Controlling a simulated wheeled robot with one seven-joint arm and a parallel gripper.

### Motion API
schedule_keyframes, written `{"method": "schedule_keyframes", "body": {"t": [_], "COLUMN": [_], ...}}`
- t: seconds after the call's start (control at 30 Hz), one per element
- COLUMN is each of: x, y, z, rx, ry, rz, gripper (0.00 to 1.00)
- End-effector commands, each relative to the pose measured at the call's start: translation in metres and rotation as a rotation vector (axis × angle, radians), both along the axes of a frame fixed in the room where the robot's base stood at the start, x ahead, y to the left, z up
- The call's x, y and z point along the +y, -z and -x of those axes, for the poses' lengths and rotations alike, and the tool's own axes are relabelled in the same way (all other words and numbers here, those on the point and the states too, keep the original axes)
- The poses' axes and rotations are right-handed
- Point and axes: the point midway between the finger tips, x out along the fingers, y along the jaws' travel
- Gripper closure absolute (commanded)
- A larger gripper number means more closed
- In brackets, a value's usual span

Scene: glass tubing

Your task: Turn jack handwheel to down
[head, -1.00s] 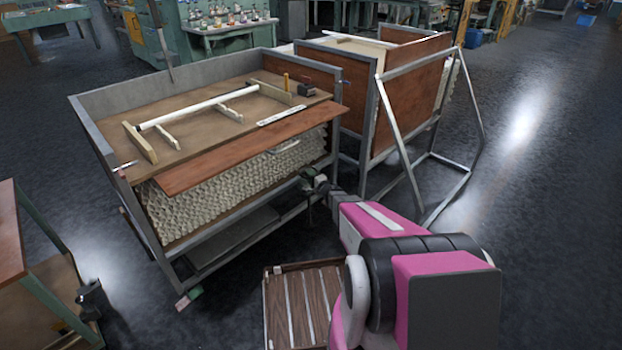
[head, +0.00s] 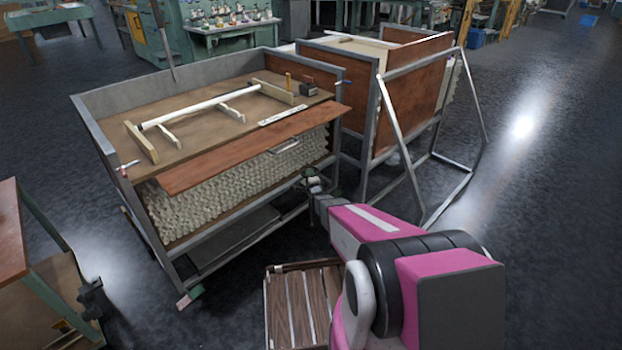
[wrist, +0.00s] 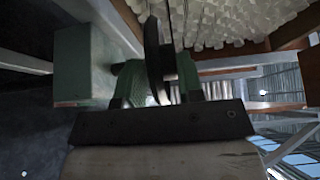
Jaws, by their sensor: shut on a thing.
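The jack handwheel (wrist: 154,58) shows in the wrist view as a dark, thin disc seen nearly edge-on. It stands between the two green fingers of my gripper (wrist: 160,80), which is shut on it. A green box-like housing (wrist: 82,65) is to the left of the wheel, apparently part of the jack. In the head view my gripper (head: 312,184) is at the lower right front corner of the tubing cart (head: 240,243). There the wheel is mostly hidden and too small to make out.
White tubing ends (wrist: 230,22) fill the cart above the wheel. A wooden flap (head: 250,150) juts from the cart's front. A slatted wooden platform (head: 305,300) lies low beside my arm. A metal frame (head: 395,130) stands right. Floor left of the platform is clear.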

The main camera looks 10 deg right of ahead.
Motion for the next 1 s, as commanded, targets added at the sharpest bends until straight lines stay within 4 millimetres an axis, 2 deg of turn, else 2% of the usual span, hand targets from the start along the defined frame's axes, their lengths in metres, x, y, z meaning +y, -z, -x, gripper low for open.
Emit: {"method": "schedule_keyframes", "body": {"t": [1.0], "x": [0.021], "y": [0.000], "z": [-0.012], "rx": [-0.001], "ry": [0.621], "rz": [0.002], "gripper": [0.89]}}
